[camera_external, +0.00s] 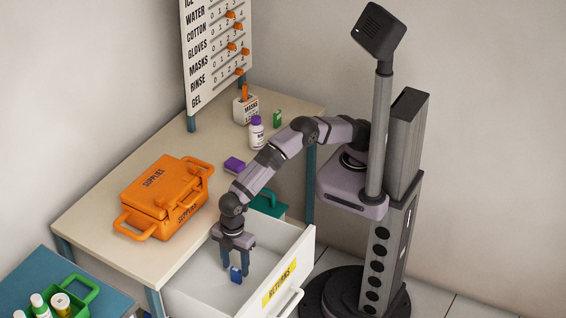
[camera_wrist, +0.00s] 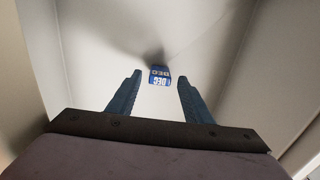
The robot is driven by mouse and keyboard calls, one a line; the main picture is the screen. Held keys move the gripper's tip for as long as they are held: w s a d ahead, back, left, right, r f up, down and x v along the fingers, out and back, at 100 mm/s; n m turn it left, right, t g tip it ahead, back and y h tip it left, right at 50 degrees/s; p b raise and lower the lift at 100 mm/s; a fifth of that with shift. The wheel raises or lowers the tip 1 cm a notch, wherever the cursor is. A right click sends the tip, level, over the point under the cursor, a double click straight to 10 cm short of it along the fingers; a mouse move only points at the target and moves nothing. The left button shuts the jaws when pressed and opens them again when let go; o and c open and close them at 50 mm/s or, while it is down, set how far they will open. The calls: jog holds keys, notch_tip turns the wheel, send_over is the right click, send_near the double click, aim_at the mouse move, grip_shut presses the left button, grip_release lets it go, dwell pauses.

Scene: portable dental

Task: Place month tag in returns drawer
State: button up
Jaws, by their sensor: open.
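The month tag (camera_external: 236,276) is a small blue block. In the wrist view the tag (camera_wrist: 160,76) shows "DEC" in white and a yellowish band. It is inside the open white returns drawer (camera_external: 190,296), whose front has a yellow "RETURNS" label. My gripper (camera_external: 235,270) points down into the drawer. In the wrist view my gripper (camera_wrist: 160,77) has its two blue fingers apart, with visible gaps on both sides of the tag. The tag is just beyond the fingertips; I cannot tell whether it touches the drawer floor.
An orange supplies case (camera_external: 165,197) stands on the table (camera_external: 100,212). A green container (camera_external: 269,203) is beside the arm. The drawer walls surround my gripper.

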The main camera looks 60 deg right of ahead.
aim_at(236, 269)
notch_tip(236, 269, up, 8)
jog(key=shift+f, duration=0.2)
dwell(0.5)
